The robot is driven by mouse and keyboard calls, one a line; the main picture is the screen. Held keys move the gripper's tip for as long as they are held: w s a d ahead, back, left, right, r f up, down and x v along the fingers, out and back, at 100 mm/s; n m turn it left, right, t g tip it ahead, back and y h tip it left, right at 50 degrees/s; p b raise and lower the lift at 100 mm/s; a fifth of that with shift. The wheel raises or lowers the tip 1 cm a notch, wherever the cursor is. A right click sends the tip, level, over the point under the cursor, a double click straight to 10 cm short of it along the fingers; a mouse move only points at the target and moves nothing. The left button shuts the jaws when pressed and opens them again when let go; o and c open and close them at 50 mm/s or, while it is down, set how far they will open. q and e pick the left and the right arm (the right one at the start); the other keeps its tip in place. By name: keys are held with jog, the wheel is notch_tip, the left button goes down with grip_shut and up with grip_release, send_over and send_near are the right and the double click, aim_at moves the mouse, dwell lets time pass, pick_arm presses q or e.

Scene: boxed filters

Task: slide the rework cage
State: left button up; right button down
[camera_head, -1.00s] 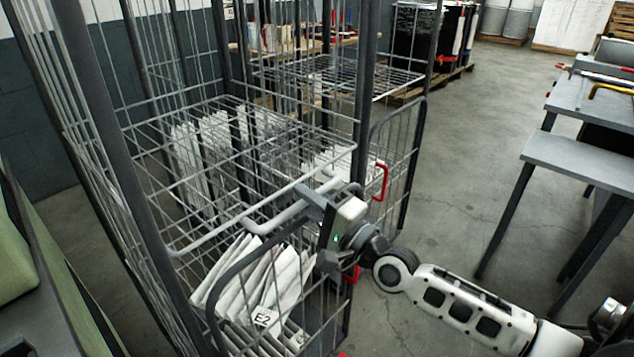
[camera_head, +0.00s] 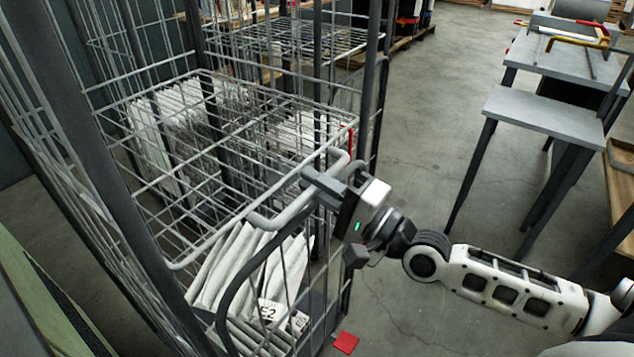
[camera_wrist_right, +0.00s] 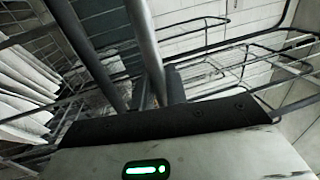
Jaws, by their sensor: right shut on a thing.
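The rework cage (camera_head: 88,112) is a tall grey wire roll cage with a mid-height wire shelf, filling the left and middle of the head view. White pleated filters stand inside on its lower level, with a label on the front ones (camera_head: 232,262). My right gripper (camera_head: 312,182) is shut on the bent grey tube handle (camera_head: 277,222) at the cage's front. The right wrist view shows grey tubes (camera_wrist_right: 146,45) running down to the gripper, whose fingertips are mostly hidden. My left gripper is not in view.
Grey tables (camera_head: 545,112) with dark legs stand to the right. Open concrete floor (camera_head: 425,150) lies between them and the cage. A red patch (camera_head: 346,342) lies by the cage's front corner. A dark wall is behind the cage on the left.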

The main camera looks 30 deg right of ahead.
jog(key=c, duration=1.5)
grip_release()
jog(key=v, duration=1.6)
jog(key=shift+p, duration=0.4)
